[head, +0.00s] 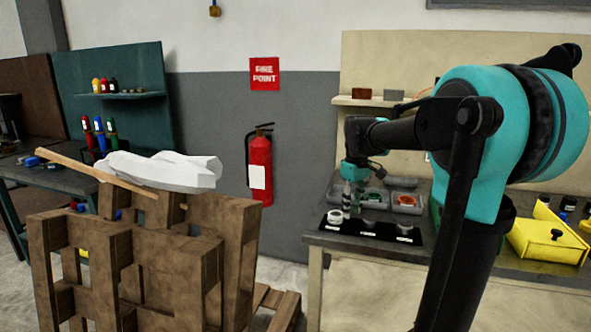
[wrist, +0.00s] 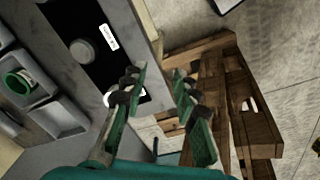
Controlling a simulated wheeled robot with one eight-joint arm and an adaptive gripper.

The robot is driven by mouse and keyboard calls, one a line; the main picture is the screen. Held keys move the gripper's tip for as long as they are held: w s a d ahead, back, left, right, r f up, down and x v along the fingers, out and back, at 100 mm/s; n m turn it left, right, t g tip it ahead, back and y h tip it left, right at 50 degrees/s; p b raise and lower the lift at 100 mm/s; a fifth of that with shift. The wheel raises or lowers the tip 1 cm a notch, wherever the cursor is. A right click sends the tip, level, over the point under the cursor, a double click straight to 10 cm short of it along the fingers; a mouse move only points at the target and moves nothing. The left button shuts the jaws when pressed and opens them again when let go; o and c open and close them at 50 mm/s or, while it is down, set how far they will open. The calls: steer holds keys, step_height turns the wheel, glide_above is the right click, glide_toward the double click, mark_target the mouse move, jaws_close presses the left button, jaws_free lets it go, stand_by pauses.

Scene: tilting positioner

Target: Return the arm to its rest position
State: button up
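My arm reaches from the right of the head view over the workbench (head: 400,250). My gripper (head: 350,205) points down above the left end of a black strip (head: 385,232), close to a pale round part (head: 334,217). In the wrist view my gripper (wrist: 158,76) has its two green-and-black fingers apart, with nothing between them. Behind the fingers lie the bench edge, floor and pallet wood. A pale shape on the strip is partly hidden by the left finger. Whether the fingers touch anything is not clear.
Grey bins (head: 407,204) stand behind the strip. A yellow fixture (head: 548,238) stands at the bench's right. Wooden pallets (head: 150,255) with white sheeting (head: 165,170) stand left of the bench. A fire extinguisher (head: 260,165) hangs on the wall.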

steer(key=s+d+f+m+t, duration=0.1)
steer(key=s+f+m+t, duration=0.2)
steer(key=s+f, duration=1.7)
steer(key=s+m, duration=0.1)
steer(key=m, duration=0.3)
steer(key=shift+s+d+f+t, duration=0.2)
steer(key=shift+d+f+t, duration=0.05)
steer(key=shift+d+t, duration=0.15)
